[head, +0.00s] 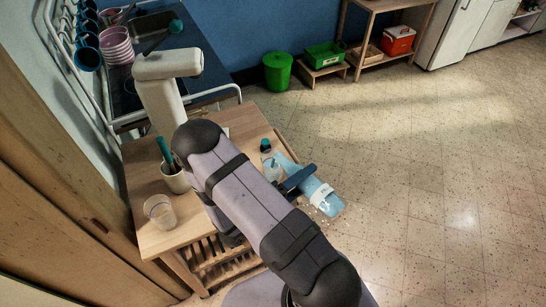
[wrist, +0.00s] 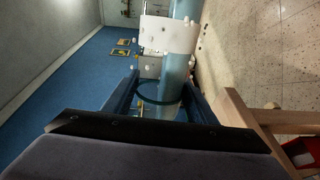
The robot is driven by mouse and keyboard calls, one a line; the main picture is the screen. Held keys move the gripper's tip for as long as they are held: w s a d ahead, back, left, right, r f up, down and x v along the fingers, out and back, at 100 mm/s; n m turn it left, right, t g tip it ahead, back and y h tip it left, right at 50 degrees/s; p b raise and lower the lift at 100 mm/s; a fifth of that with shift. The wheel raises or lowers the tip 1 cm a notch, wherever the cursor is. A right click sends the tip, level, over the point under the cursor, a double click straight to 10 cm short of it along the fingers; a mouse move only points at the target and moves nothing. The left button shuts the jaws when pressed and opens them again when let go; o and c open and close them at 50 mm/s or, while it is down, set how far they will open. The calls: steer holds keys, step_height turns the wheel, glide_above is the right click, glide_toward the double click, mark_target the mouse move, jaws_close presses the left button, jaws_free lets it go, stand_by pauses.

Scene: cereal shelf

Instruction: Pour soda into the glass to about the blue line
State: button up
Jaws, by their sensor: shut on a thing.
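A light-blue soda bottle with a white label (head: 322,195) is tilted in my gripper (head: 298,180), at the right edge of the wooden table. In the wrist view the bottle (wrist: 172,75) lies between the two fingers of my gripper (wrist: 160,100), its white label farther out. A small clear glass with a bluish tint (head: 269,170) stands on the table just left of the bottle. Its blue line and liquid level are too small to tell. Whether the bottle's mouth is over the glass cannot be told. Small white specks show around the bottle's label end.
A translucent cup (head: 160,211) and a white holder with teal-handled utensils (head: 174,179) stand on the table's (head: 150,240) left side. A dark teal-capped item (head: 265,145) stands behind the glass. A green bin (head: 277,72) is farther back. Open floor lies right of the table.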

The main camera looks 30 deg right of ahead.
stand_by(0.6)
step_height(320, 180, down, 3)
steer(key=m+b, duration=0.1)
steer(key=b, duration=0.3)
steer(key=shift+r, duration=0.15)
steer(key=shift+s+m, duration=0.15)
steer(key=shift+m, duration=0.25)
steer(key=shift+r, duration=0.25)
steer(key=shift+f, duration=0.15)
